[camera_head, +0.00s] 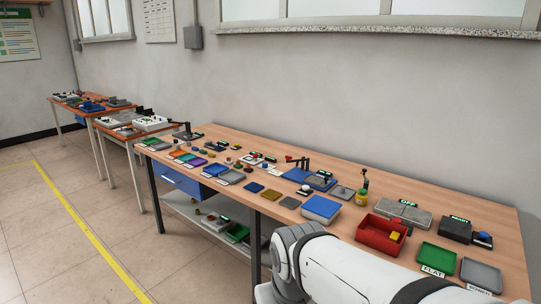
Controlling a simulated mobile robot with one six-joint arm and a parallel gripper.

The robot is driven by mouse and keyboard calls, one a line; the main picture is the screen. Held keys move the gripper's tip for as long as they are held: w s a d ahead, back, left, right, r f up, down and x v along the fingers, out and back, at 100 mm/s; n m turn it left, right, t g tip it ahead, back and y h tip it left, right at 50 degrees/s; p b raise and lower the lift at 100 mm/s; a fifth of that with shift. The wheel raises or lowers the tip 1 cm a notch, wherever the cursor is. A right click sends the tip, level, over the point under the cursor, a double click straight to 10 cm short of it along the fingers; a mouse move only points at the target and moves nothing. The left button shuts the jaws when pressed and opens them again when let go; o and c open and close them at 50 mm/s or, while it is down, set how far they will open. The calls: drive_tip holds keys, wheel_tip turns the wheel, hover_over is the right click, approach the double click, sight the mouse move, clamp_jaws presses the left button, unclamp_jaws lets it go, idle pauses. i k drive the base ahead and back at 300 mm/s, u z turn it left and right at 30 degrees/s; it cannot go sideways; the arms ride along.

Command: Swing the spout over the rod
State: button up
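I cannot make out the spout or the rod with certainty at this size. A yellow-green pot with a thin dark upright part (362,193) stands towards the back of the long table, right of the middle. A small red and black lever-like part (298,162) stands by a blue plate (318,181) near the table's middle. A dark device with an upright post (187,132) stands at the table's far left end. My white arm crosses the lower right, in front of the table. My gripper is not in view.
The long wooden table (462,208) holds several coloured trays and blocks. A red bin (381,236), a green tray (436,258) and a grey tray (481,275) are at the right. Grey and black boxes stand behind them. Two smaller tables stand at the far left.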

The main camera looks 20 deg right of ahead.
sight(366, 181)
drive_tip(key=z, duration=0.05)
drive_tip(key=i, duration=1.6)
drive_tip(key=z, duration=0.8)
drive_tip(key=i, duration=0.55)
drive_tip(key=z, duration=0.35)
drive_tip(key=k, duration=0.9)
drive_tip(key=z, duration=0.2)
drive_tip(key=i, duration=0.9)
drive_tip(key=u, duration=0.05)
